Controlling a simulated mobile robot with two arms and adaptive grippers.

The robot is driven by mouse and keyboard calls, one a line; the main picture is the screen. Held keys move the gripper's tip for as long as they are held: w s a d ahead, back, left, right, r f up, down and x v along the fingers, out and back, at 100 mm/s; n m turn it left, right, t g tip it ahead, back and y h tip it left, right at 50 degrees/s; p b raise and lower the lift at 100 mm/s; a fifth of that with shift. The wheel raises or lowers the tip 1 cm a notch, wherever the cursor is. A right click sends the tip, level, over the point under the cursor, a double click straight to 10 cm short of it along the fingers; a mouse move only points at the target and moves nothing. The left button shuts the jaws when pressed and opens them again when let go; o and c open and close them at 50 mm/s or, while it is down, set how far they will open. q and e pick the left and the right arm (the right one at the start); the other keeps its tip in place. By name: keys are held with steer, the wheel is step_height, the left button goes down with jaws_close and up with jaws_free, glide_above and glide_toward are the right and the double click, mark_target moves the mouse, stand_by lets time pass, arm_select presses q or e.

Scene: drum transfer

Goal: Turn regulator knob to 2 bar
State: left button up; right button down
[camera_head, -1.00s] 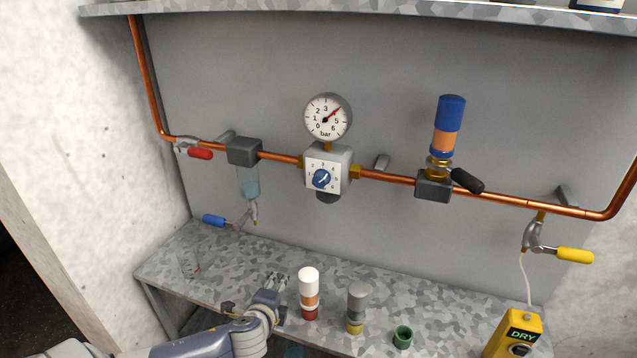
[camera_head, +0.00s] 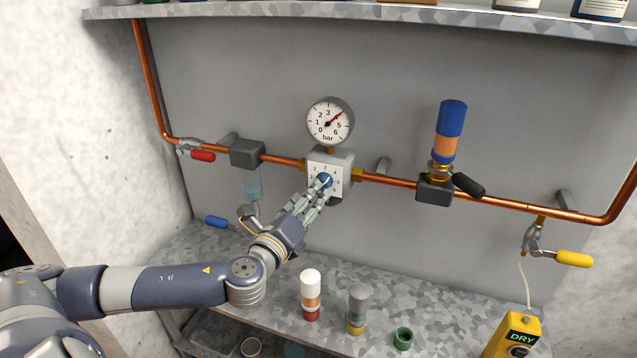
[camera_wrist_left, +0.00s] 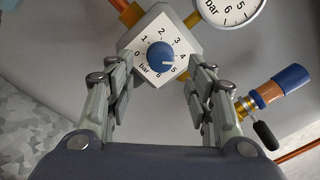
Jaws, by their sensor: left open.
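The blue regulator knob (camera_head: 324,180) sits on a white dial plate (camera_wrist_left: 145,40) marked 0 to 6 bar, on the regulator body under the gauge. In the left wrist view the knob (camera_wrist_left: 160,56) has a white pointer line directed toward the 5. The round pressure gauge (camera_head: 329,122) has a red needle pointing up and right, between 4 and 5. My left gripper (camera_head: 318,194) is open in front of the knob. Its fingers (camera_wrist_left: 160,88) stand on either side of the knob, apart from it. My right gripper is not in view.
A copper pipe (camera_head: 400,180) runs along the wall. A blue and orange cylinder (camera_head: 448,133) with a black lever (camera_head: 468,185) stands to the right. A filter block (camera_head: 246,153) is on the left.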

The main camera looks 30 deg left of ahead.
mark_target(323, 183)
arm_select(q)
steer(key=w+a+p, duration=0.1)
steer(key=w, duration=0.5)
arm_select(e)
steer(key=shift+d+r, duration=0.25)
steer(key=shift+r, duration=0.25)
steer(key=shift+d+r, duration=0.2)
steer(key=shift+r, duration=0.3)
arm_select(q)
steer(key=c, duration=1.1)
steer(key=shift+o, duration=0.2)
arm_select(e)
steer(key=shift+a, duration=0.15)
